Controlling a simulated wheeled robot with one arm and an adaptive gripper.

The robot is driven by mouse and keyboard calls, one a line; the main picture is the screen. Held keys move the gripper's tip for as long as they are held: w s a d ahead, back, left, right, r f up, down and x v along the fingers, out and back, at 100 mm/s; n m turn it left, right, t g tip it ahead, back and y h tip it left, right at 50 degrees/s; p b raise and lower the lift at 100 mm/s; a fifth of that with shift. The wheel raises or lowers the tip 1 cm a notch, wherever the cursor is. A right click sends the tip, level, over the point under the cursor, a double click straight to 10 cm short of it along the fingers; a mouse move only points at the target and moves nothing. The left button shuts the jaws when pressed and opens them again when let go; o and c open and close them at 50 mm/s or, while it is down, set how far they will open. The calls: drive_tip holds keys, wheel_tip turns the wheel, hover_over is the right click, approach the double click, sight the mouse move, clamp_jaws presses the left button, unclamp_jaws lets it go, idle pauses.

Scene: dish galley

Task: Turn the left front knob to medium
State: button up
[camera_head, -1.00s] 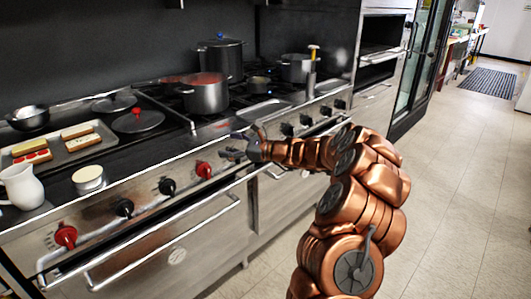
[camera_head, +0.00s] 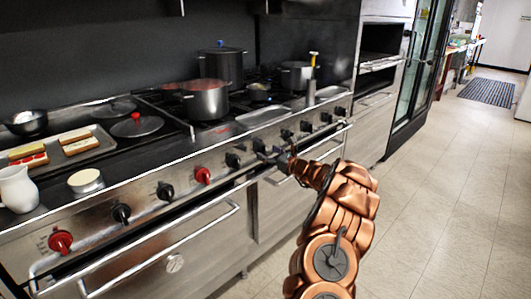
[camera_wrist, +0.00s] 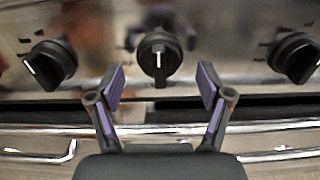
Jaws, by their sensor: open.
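My gripper (camera_head: 268,156) is open in front of the range's control panel (camera_head: 145,205). In the wrist view my gripper (camera_wrist: 161,86) has its two purple-padded fingers spread wide. A black knob (camera_wrist: 160,60) stands centred between and beyond them, its white mark pointing straight up. The fingers appear apart from it. Black knobs flank it at left (camera_wrist: 52,63) and right (camera_wrist: 297,58), their marks tilted. In the head view a black knob (camera_head: 233,160) is just left of my gripper, and another (camera_head: 259,145) is just above it. I cannot tell which knob is the left front one.
Red knobs (camera_head: 203,175) (camera_head: 60,241) sit farther left on the panel. Oven handles (camera_head: 150,252) run below the knobs; a rail also crosses under the fingers in the wrist view. A steel pot (camera_head: 206,100) stands on the stove. The floor (camera_head: 440,190) at right is clear.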

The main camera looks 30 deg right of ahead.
drive_tip(key=shift+x, duration=0.85)
drive_tip(key=c, duration=1.2)
